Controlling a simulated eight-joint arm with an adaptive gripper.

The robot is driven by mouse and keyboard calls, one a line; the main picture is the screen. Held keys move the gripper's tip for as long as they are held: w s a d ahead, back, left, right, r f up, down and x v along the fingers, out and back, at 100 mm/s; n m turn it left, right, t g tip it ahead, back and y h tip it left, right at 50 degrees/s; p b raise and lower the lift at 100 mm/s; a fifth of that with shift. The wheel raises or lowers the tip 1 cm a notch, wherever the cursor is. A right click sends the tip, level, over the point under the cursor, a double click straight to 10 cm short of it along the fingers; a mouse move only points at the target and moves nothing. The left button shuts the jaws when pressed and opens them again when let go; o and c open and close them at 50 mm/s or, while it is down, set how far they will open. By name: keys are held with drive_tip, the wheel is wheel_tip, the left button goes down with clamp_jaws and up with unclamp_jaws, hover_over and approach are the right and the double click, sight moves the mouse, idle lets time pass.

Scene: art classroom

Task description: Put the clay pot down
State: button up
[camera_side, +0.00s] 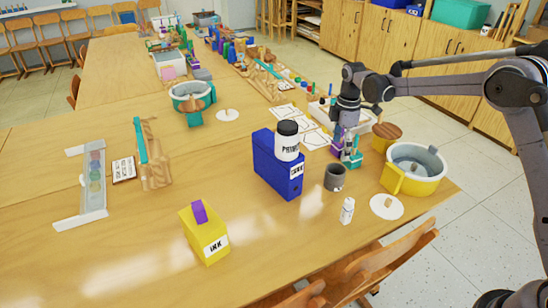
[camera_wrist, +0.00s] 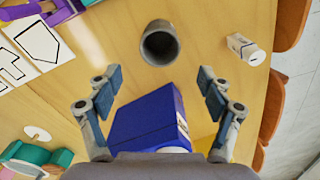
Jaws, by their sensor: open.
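A grey, open-topped pot, which I take to be the clay pot (camera_side: 335,177), stands upright on the wooden table (camera_side: 310,235), to the right of a blue box (camera_side: 277,165). In the wrist view the pot (camera_wrist: 160,43) lies ahead of my gripper (camera_wrist: 160,77), centred between its fingers, with its dark mouth facing the camera. The two fingers are spread wide with nothing between them, and they do not touch the pot. In the side view my gripper (camera_side: 347,140) is above and behind the pot, and its fingertips are hard to make out there.
A paint jar (camera_side: 287,142) stands on the blue box. A small white bottle (camera_side: 347,210) and a yellow basin (camera_side: 412,172) stand to the right. A yellow ink box (camera_side: 205,235) is front left. Paper sheets (camera_side: 300,125) lie behind. Table space in front is clear.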

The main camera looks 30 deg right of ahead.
drive_tip(key=s+a+r+m+t, duration=0.2)
drive_tip(key=s+r+m+t, duration=0.35)
drive_tip(key=s+r, duration=0.8)
drive_tip(key=s+a+f+m+t, duration=0.1)
drive_tip(key=s+f+m, duration=0.2)
drive_tip(key=s+m, duration=0.5)
drive_tip(key=shift+s+a+t, duration=0.35)
drive_tip(key=shift+s, duration=2.8)
